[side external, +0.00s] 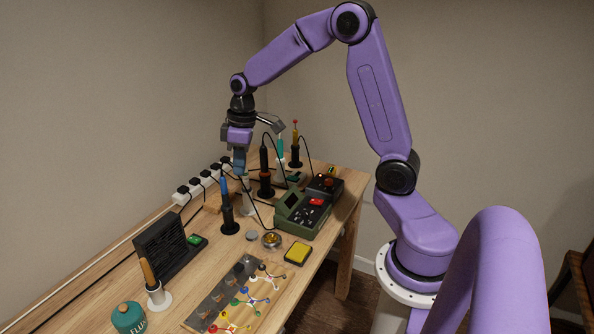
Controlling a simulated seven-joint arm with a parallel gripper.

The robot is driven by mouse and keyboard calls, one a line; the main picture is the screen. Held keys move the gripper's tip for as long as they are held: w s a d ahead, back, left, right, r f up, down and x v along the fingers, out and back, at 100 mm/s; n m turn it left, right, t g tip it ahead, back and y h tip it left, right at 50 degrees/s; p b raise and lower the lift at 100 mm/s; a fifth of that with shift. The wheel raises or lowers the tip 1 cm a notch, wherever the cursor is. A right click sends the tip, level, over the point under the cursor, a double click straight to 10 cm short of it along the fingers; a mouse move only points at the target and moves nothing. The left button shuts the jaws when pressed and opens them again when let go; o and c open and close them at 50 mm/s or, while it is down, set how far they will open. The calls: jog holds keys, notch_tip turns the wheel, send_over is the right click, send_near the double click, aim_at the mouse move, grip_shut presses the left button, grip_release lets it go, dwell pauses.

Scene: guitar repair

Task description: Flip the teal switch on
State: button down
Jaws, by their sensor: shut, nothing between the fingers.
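My gripper (239,168) points down over the back part of the workbench. Its fingers are shut and empty, close above a grey stand (248,200). A small dark unit with a teal-green patch (293,177) lies behind the green soldering station; I cannot tell whether this patch is the teal switch or which way it is set. A black slatted box (165,245) at the left has a green switch (194,239) on its base. My gripper is apart from both, to the left of the teal-green patch and above and right of the green switch.
A green soldering station (297,217) with a red switch stands at the right edge of the bench. A white power strip (200,188) runs along the wall.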

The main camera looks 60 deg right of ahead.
jog(key=d+f+m, duration=0.2)
jog(key=d+f, duration=0.2)
jog(key=d, duration=1.4)
jog(key=w+d+f+m+t+h, duration=0.1)
jog(key=d+f+m, duration=0.2)
jog(key=d, duration=1.4)
jog(key=shift+d+f+m+t, duration=0.3)
jog(key=shift+d+f, duration=0.1)
jog(key=shift+f, duration=0.35)
send_over(295, 177)
jog(key=f, duration=1.2)
jog(key=shift+s+a+f, duration=0.1)
jog(key=shift+s+f, duration=0.1)
jog(key=shift+s, duration=0.2)
jog(key=shift+f, duration=0.65)
